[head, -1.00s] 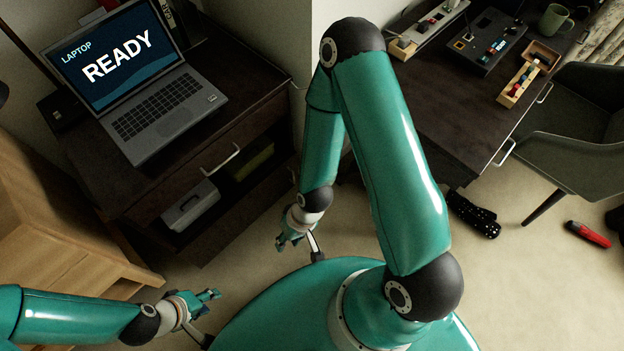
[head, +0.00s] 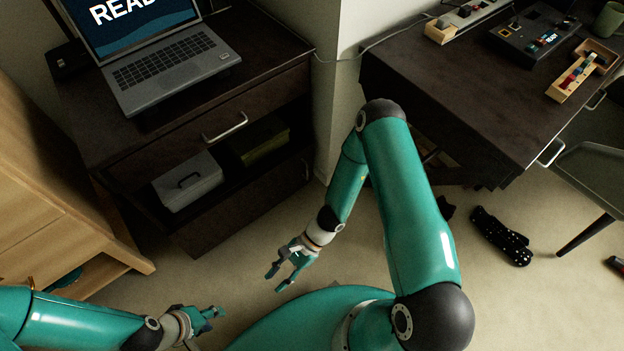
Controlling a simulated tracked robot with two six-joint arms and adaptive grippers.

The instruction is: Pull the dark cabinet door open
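The dark cabinet (head: 240,107) stands at upper left in the head view. It has a drawer with a silver handle (head: 225,127), an open shelf below, and a low dark front panel (head: 245,205), which looks like the door and appears closed. A small dark handle (head: 306,170) shows near this panel's right edge. My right gripper (head: 281,277) is in front of the cabinet, apart from it, with its fingers spread and nothing between them. My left gripper (head: 212,318) is low in the view, away from the cabinet; its finger gap is unclear.
A laptop (head: 165,60) sits on the cabinet. A grey box (head: 188,181) and a green box (head: 258,140) are on its shelf. A light wood cabinet (head: 45,200) is at left, a dark desk (head: 450,85) at right. Bare floor (head: 240,262) lies before the cabinet.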

